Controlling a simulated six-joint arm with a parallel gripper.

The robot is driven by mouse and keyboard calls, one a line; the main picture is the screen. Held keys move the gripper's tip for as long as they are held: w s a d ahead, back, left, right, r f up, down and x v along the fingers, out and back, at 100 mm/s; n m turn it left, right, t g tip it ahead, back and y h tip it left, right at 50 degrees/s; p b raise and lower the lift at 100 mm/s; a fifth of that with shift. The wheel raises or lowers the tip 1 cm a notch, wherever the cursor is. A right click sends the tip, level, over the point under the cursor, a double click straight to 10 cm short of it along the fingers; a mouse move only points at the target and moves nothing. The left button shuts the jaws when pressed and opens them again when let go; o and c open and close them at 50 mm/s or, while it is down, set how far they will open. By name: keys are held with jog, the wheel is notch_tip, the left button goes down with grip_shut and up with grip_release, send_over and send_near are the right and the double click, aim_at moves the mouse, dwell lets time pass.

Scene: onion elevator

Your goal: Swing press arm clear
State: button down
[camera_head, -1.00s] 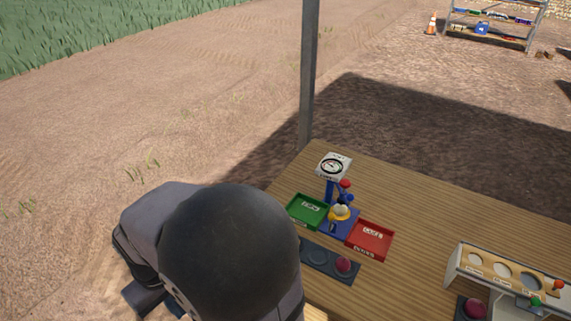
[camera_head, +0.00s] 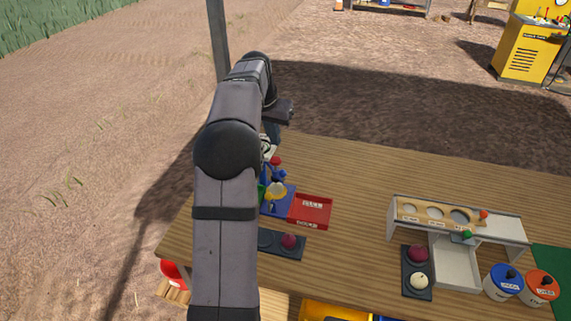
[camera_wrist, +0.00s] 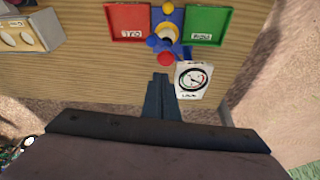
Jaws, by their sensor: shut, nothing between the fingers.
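The press has a blue base (camera_head: 282,201), a blue arm with a red knob (camera_head: 275,161), and a round white dial gauge (camera_wrist: 192,79). The red knob also shows in the wrist view (camera_wrist: 166,58). A yellow-rimmed cup or ring (camera_head: 277,190) sits on the base; I cannot tell what is in it. My gripper (camera_wrist: 161,78) is shut and empty. In the wrist view its fingertips appear just below the red knob and left of the gauge; contact cannot be made out. In the head view my arm hides most of the gauge and part of the press.
A red tray (camera_head: 311,211) and a green tray (camera_wrist: 207,24) flank the press. A sizing stand with round holes (camera_head: 435,213) and blue and orange lidded pots stand right.

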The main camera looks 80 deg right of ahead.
jog(key=s+d+f+p, duration=0.4)
jog(key=d+f, duration=0.1)
jog(key=f, duration=0.4)
jog(key=shift+m, duration=0.4)
jog(key=shift+w+a+f+p, duration=0.15)
jog(key=shift+a+p, duration=0.05)
jog(key=shift+a, duration=0.45)
jog(key=shift+w+a+f+p, duration=0.1)
jog(key=shift+w+a+p, duration=0.1)
jog(key=shift+a, duration=0.5)
jog(key=shift+w+a+f+p, duration=0.15)
jog(key=shift+a+p, duration=0.05)
jog(key=shift+a, duration=0.45)
jog(key=shift+w+a, duration=0.1)
